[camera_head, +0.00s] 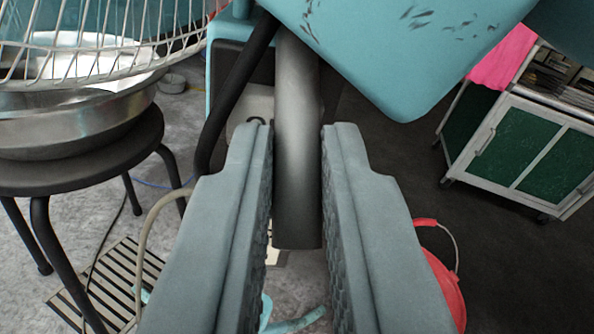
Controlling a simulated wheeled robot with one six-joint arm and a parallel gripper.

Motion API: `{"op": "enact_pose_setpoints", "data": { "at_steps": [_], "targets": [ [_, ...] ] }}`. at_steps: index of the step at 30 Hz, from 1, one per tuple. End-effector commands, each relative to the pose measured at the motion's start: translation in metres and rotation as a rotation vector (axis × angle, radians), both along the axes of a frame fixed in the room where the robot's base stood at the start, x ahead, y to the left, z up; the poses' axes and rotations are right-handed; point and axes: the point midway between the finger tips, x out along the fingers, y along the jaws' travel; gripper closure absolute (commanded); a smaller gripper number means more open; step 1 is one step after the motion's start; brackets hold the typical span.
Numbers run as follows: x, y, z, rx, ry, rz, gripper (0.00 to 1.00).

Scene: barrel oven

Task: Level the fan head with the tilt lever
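The grey tilt lever (298,160) hangs down from beneath a teal housing (400,45) at the top, which appears to be part of the fan head. The housing's lower edge runs slanted in the picture. My gripper (297,135) has one finger on each side of the lever. The lever fills the space between the fingertips, and the fingers look closed against it; its blunt lower end shows between them. The pale wire fan guard (90,45) curves across the upper left. The lever's upper end is hidden by the housing.
A metal bowl (75,120) sits on a dark round stool (110,165) at left. A black cable (235,95) runs left of the lever. A red bucket (445,285) stands low right. A green-and-white cabinet (525,150) with pink cloth (502,58) is at right. Dark floor lies between.

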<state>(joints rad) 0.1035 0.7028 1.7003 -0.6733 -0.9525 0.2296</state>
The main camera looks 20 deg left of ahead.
Motion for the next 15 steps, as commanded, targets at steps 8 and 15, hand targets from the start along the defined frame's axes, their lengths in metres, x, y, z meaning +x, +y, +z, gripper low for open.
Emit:
{"op": "enact_pose_setpoints", "data": {
  "at_steps": [8, 15],
  "targets": [
    [-0.001, 0.000, 0.005, -0.021, 0.028, 0.003, 1.00],
    [-0.007, -0.003, 0.021, -0.107, 0.158, 0.005, 1.00]
  ]
}}
